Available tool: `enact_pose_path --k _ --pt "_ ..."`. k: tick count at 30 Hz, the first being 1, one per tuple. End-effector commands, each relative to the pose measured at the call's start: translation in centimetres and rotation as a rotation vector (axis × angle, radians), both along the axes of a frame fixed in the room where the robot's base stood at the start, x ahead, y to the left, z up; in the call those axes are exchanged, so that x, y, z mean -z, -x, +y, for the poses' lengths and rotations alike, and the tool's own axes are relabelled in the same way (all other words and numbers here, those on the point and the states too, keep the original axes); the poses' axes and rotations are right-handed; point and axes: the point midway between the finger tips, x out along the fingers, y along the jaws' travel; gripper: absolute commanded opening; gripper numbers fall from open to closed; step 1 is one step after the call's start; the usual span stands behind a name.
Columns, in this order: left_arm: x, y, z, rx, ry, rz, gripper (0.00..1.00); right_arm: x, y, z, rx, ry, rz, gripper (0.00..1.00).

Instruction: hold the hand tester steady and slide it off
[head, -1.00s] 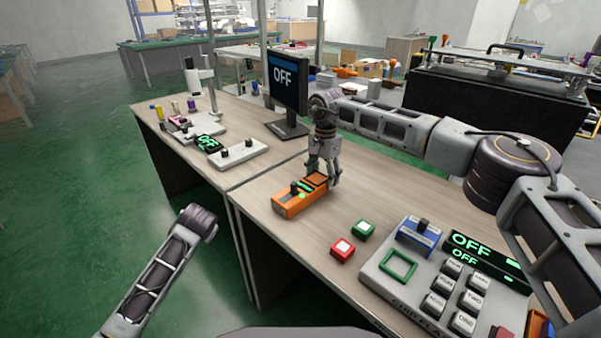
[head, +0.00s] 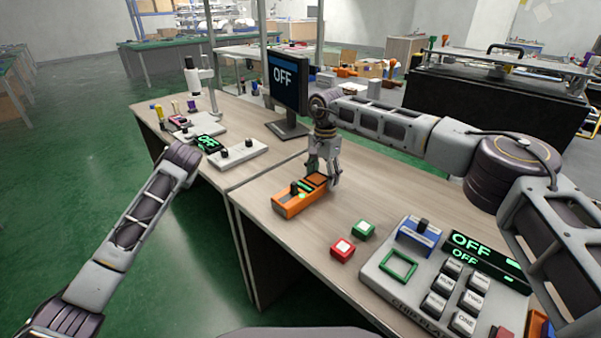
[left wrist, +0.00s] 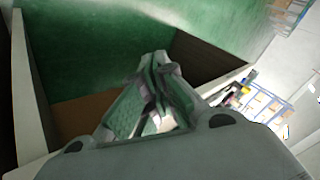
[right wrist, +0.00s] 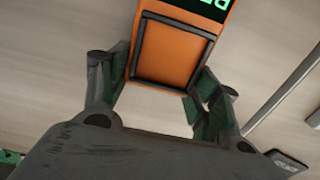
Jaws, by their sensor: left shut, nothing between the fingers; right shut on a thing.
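The hand tester (head: 288,208) is an orange box lying on the near table, with a dark slider knob (head: 294,187), green lit marks and a dark-framed end. My right gripper (head: 323,177) is over its far end with fingers on both sides. In the right wrist view the orange end of the tester (right wrist: 172,54) lies between the fingers, with part of a green-lit display beyond it. My left gripper (left wrist: 158,75) shows in the left wrist view, shut and empty, away from the tester. It cannot be made out in the head view.
A monitor (head: 287,82) reading OFF stands behind the tester. Red (head: 342,249) and green (head: 363,230) buttons and a grey control panel (head: 400,290) lie to the right. A white slider fixture (head: 238,155) is on the left table. Bare tabletop surrounds the tester.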

Motion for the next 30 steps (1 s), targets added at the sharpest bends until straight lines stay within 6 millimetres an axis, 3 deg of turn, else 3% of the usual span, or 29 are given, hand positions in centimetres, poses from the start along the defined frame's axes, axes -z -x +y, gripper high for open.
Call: enact_pose_path --k 11,20,30 --pt "-4.8 -2.0 -3.1 -0.008 0.094 0.003 0.00 0.0 0.0 0.0 0.000 0.000 0.000 0.29" --pt "-8.1 -2.7 -9.7 0.094 0.205 0.031 0.00 0.0 0.0 0.0 0.000 0.000 0.000 0.29" --pt "-11.2 -1.5 -18.3 0.256 0.321 0.093 0.00 0.0 0.0 0.0 0.000 0.000 0.000 0.29"
